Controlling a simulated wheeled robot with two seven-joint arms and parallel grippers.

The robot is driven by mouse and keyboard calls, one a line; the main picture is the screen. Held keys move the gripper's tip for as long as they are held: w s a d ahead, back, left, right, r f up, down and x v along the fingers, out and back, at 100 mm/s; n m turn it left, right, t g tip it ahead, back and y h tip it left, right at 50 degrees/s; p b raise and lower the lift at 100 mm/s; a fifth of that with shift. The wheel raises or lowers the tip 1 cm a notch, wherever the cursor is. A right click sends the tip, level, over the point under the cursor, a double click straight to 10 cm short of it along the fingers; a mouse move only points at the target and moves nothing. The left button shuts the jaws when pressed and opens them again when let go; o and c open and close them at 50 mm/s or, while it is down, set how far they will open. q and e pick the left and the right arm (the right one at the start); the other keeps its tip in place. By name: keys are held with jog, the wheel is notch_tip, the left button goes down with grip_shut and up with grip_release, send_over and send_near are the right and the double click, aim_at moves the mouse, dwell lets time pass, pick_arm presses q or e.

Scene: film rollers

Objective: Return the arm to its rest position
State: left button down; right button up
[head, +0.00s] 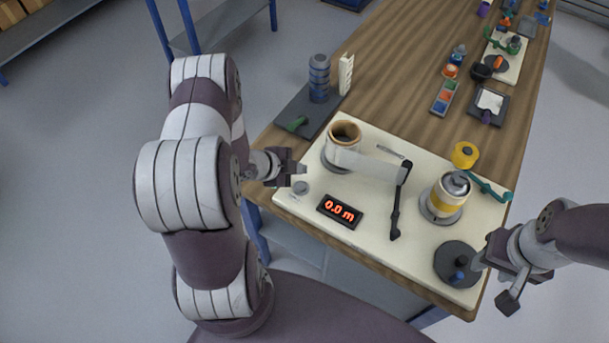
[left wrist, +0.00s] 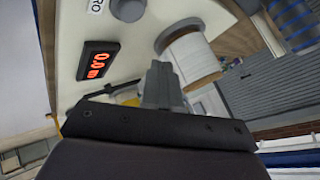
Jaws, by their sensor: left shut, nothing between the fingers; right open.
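My left gripper (head: 296,174) is shut and empty at the left edge of the cream board (head: 330,238), near a small grey knob (head: 300,187). In the left wrist view its closed fingers (left wrist: 161,88) point toward the board. My right gripper (head: 494,275) is open at the board's right front corner, beside a dark round disc (head: 457,262) with a blue knob. A roller with a brown core (head: 344,133) has a pale film strip (head: 372,166) running to the right. A second roller (head: 443,199), with yellow and silver parts, stands at the right.
A red-lit display (head: 340,211) reads 0.0 m; it also shows in the left wrist view (left wrist: 97,61). A black crank bar (head: 398,205) lies right of it. A dark tray (head: 305,117) with a blue-grey stack stands behind. Small items crowd the wooden table's (head: 405,60) far end.

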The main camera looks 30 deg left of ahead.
pick_arm(q)
jog(key=s+a+f+n+g+y, duration=0.1)
jog(key=n, duration=0.1)
jog(key=s+a+f+n+g+y, duration=0.1)
jog(key=s+a+n, duration=0.1)
jog(key=shift+s+f, duration=0.25)
jog(key=shift+f, duration=0.05)
jog(key=s+a+r+n+g+y, duration=0.2)
jog(key=s+r+n+g+y, duration=0.15)
jog(key=s+r+n, duration=0.35)
jog(key=s+d+r+n+g+h, duration=0.1)
jog(key=s+d+r+n, duration=0.1)
jog(key=d+r, duration=1)
jog(key=shift+d+r+n+b, duration=0.15)
jog(key=shift+d+n+b, duration=0.3)
jog(key=shift+d+n, duration=0.35)
jog(key=shift+s, duration=0.2)
jog(key=shift+w+a, duration=0.1)
